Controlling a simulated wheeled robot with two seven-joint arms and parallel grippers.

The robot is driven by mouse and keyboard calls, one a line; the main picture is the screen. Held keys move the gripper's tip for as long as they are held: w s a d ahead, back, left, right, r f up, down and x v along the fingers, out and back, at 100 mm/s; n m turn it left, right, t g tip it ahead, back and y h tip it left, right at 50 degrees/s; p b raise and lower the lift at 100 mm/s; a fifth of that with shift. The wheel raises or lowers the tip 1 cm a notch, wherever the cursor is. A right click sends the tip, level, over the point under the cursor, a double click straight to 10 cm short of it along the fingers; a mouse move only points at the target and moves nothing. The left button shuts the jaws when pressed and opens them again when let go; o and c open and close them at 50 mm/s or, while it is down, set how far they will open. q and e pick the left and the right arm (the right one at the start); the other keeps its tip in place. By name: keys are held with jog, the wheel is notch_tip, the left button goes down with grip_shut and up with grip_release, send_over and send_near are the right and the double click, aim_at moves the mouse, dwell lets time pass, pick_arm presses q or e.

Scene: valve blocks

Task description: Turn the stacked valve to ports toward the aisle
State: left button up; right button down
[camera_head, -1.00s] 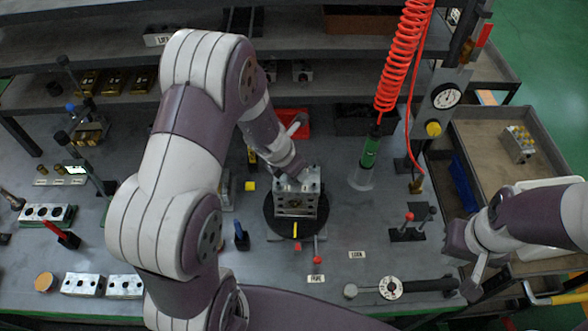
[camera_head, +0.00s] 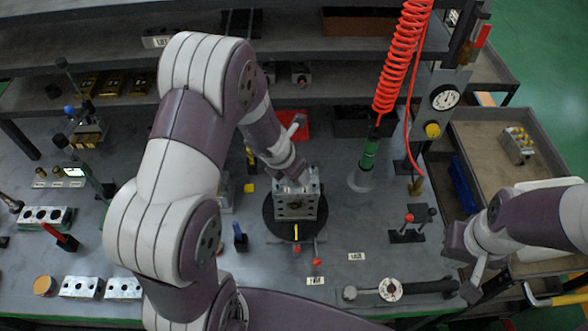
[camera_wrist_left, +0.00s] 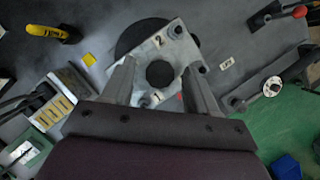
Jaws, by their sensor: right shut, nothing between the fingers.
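The stacked valve (camera_head: 297,206) is a grey metal block on a round black turntable (camera_head: 270,222) at the middle of the bench. In the head view its side face with holes points toward me. The block sits turned at an angle to the fingers. Contact is not clear. My right gripper (camera_head: 472,290) is shut and empty at the bench's right edge.
A torque wrench (camera_head: 390,289) lies at the front right. A red-knobbed lever fixture (camera_head: 407,233) stands right of the valve. A red coiled hose (camera_head: 403,60) hangs behind with a green tool (camera_head: 369,155). More metal blocks (camera_head: 80,287) lie at the left.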

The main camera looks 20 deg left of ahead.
pick_arm(q)
jog(key=p+v, duration=0.5)
jog(key=v, duration=0.7)
jog(key=shift+r+p, duration=0.35)
jog(key=shift+s, duration=0.1)
